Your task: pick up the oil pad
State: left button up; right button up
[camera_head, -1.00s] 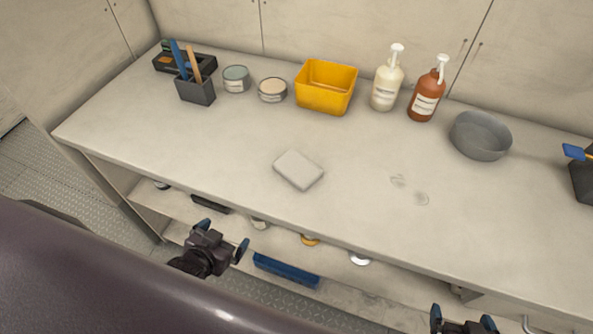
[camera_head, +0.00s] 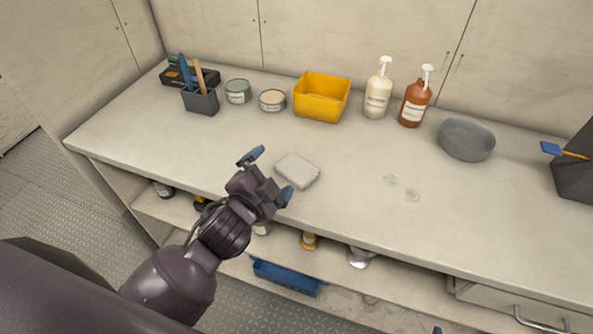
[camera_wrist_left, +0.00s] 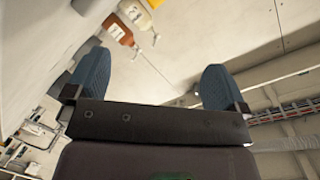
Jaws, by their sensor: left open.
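The oil pad, a pale grey rounded block (camera_head: 298,171), lies flat on the counter near its front edge, in the head view. My left gripper (camera_head: 268,176) is open, just left of the pad, its two blue fingertips spread apart. I cannot tell whether it touches the pad. In the left wrist view my left gripper (camera_wrist_left: 153,70) shows both fingers apart with nothing between them; the pad is not visible there. Only a small tip of my right gripper (camera_head: 437,330) shows at the bottom edge; its jaws are hidden.
Behind the pad stand a yellow bin (camera_head: 322,97), a cream pump bottle (camera_head: 377,92), an orange-brown pump bottle (camera_head: 414,104) and two tins. A grey bowl (camera_head: 466,140) is at right. Bare counter (camera_head: 350,155) surrounds the pad; a lower shelf holds a blue tray (camera_head: 287,278).

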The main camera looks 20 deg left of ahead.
pick_arm(q)
jog(key=w+d+r+m+h, duration=0.3)
jog(key=d+r+m+h, duration=0.7)
jog(key=d+m+h, duration=0.6)
jog(key=s+d+m+g+h, duration=0.25)
jog(key=m+g, duration=0.55)
jog(key=m, duration=0.4)
jog(key=m+g+y, duration=0.8)
jog(key=m+y, duration=1.2)
send_over(297, 167)
notch_tip(297, 167, down, 7)
notch_tip(297, 167, down, 11)
jog(key=shift+s+r, duration=0.1)
